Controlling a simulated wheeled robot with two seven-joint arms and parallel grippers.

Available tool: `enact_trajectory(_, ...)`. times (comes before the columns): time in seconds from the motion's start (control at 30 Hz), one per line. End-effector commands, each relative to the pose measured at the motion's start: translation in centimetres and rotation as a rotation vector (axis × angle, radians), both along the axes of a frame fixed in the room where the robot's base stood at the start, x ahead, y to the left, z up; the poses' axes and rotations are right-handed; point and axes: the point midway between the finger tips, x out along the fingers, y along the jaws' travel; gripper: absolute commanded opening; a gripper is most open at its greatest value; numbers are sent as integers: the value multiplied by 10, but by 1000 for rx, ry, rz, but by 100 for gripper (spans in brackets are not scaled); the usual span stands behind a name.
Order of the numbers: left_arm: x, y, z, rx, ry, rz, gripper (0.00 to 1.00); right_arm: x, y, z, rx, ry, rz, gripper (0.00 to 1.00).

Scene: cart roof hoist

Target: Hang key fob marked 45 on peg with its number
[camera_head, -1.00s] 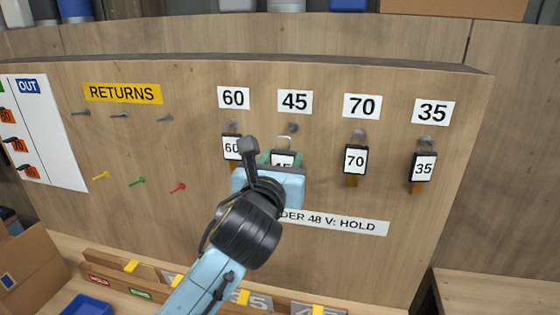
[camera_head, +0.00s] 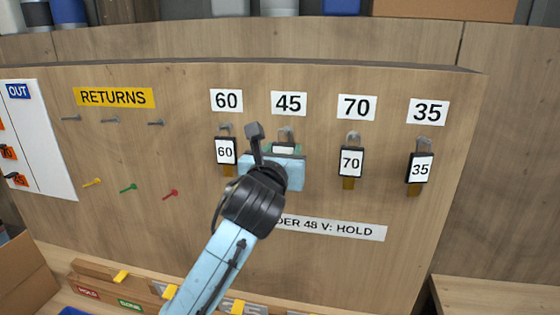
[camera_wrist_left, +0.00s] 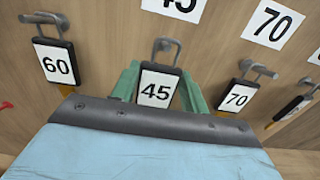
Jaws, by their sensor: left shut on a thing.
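The key fob marked 45 (camera_wrist_left: 156,90) is black with a white label and a metal loop on top. My left gripper (camera_wrist_left: 159,84) is shut on it, green fingers at its two sides. In the head view my left gripper (camera_head: 284,150) hides most of the fob. The fob is upright below the number plate 45 (camera_head: 289,103). Its loop overlaps the peg (camera_wrist_left: 166,42) under that plate in the left wrist view. I cannot tell for sure whether the loop is around the peg. My right gripper is out of view.
Fobs 60 (camera_head: 225,151), 70 (camera_head: 351,162) and 35 (camera_head: 420,169) hang on their pegs close by. Empty grey pegs sit under the RETURNS sign (camera_head: 114,97), with coloured pegs (camera_head: 129,188) below. A hold label (camera_head: 335,228) is under the fobs.

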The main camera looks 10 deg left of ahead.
Motion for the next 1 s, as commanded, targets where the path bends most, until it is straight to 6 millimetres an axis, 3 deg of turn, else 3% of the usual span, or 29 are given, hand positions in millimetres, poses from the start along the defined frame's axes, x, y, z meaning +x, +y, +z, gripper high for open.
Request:
enact_trajectory(0.2, 13, 0, -2, 0, -1, 0, 17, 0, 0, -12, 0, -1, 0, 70)
enact_trajectory(0.5, 24, 0, -2, 1, 0, 0, 17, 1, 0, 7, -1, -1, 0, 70)
enact_trajectory(1.0, 25, 0, -5, 0, 0, 0, 17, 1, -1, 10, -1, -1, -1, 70)
